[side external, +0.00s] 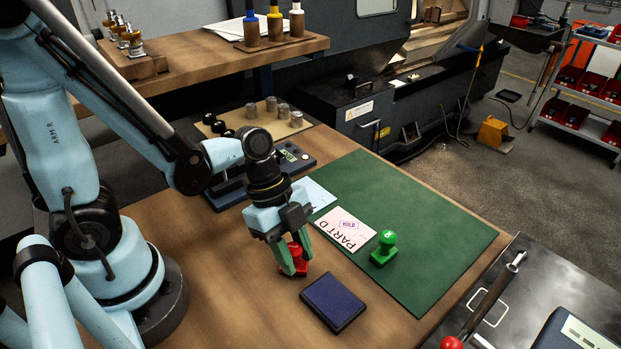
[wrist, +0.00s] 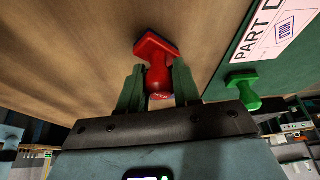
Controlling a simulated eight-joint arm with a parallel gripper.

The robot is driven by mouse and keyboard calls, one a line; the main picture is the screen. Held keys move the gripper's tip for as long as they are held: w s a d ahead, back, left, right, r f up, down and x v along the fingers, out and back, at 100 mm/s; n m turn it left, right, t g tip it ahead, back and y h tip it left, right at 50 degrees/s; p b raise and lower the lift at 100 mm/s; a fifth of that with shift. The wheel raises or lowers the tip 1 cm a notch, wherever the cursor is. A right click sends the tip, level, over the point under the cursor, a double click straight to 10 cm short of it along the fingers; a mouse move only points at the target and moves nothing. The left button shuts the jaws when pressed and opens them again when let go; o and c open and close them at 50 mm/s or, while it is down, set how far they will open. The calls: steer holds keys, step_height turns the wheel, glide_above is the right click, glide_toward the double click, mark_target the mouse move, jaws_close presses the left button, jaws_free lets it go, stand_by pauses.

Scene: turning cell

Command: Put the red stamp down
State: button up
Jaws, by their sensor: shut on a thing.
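The red stamp (side external: 297,250) is between the fingers of my gripper (side external: 293,262) in the side view, low over the wooden bench top. My gripper is shut on the stamp's handle. In the wrist view, the red stamp (wrist: 155,58) is upright along the line of my gripper (wrist: 157,88), with its square base beyond the green fingertips, toward the bench. I cannot tell whether the base touches the wood. The fingers partly hide the stamp in the side view.
A dark blue ink pad (side external: 334,302) lies in front on the bench. A green stamp (side external: 384,248) stands on the green mat (side external: 440,235) by the marked PART D card (side external: 345,231). Bare wood (side external: 238,285) is free left of the gripper.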

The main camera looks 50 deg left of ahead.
steer(key=shift+f, duration=0.2)
steer(key=o, duration=0.9)
steer(key=shift+c, duration=0.2)
steer(key=shift+r, duration=0.15)
steer(key=shift+w+v, duration=0.3)
steer(key=shift+v, duration=5.65)
steer(key=w+a+n+t+y, duration=0.4)
steer(key=a+n+t, duration=0.1)
steer(key=n, duration=1.1)
steer(key=shift+w+a+r+n+t+y, duration=0.25)
steer(key=shift+w+r+t, duration=0.2)
steer(key=shift+t, duration=0.35)
